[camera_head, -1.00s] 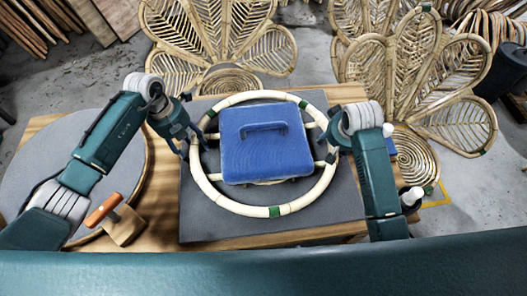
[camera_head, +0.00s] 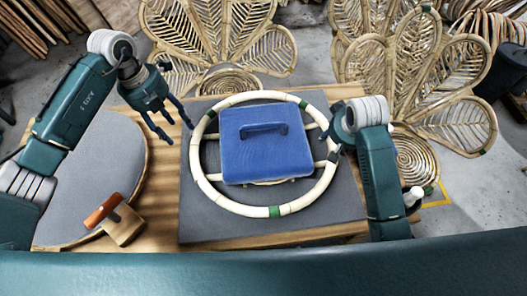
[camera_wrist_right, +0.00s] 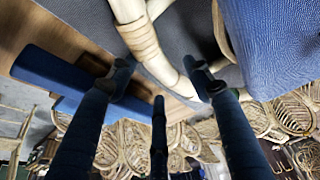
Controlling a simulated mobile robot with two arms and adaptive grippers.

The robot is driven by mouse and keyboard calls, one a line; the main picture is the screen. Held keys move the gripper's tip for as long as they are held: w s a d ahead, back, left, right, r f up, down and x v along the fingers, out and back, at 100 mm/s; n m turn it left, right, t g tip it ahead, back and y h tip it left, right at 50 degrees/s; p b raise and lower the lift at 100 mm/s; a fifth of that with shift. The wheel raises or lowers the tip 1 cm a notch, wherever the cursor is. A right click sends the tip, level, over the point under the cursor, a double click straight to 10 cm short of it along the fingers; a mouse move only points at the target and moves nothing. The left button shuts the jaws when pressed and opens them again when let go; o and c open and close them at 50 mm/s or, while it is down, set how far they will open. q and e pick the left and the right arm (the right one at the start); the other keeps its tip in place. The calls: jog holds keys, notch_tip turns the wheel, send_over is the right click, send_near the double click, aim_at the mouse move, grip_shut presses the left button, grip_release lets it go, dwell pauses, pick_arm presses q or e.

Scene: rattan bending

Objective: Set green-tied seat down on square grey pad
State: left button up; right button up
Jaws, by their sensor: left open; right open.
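The green-tied seat (camera_head: 222,201) is a pale rattan ring with green bindings, lying on the square grey pad (camera_head: 330,207). A blue block with a handle (camera_head: 265,155) sits within the ring. My left gripper (camera_head: 178,133) is open and empty, raised off the ring's upper left side. My right gripper (camera_head: 333,142) is at the ring's right side, partly hidden by its own wrist in the head view. In the right wrist view its open fingers (camera_wrist_right: 162,80) have the rattan rim (camera_wrist_right: 150,50) between or just beyond their tips; contact is unclear.
Petal-shaped rattan backs (camera_head: 410,85) stand behind the table. A white-capped bottle (camera_head: 413,196) shows beside my right arm.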

jog(key=v, duration=0.8)
jog(key=shift+s+r, duration=0.1)
jog(key=shift+r, duration=0.15)
pick_arm(q)
jog(key=shift+a, duration=0.1)
jog(key=shift+a+b, duration=0.45)
jog(key=shift+a, duration=2.5)
pick_arm(e)
jog(key=shift+f, duration=0.5)
pick_arm(q)
jog(key=shift+r, duration=0.1)
pick_arm(e)
jog(key=shift+r, duration=0.1)
pick_arm(q)
notch_tip(320, 180, up, 9)
jog(key=p, duration=0.6)
pick_arm(e)
notch_tip(320, 180, up, 6)
jog(key=shift+d, duration=0.15)
pick_arm(q)
jog(key=shift+r+p, duration=1.15)
jog(key=shift+p, duration=0.2)
pick_arm(e)
jog(key=shift+s+d, duration=0.2)
jog(key=shift+d, duration=0.75)
jog(key=shift+s+d, duration=0.2)
jog(key=shift+d, duration=0.75)
jog(key=shift+s+d, duration=0.2)
jog(key=shift+d, duration=0.75)
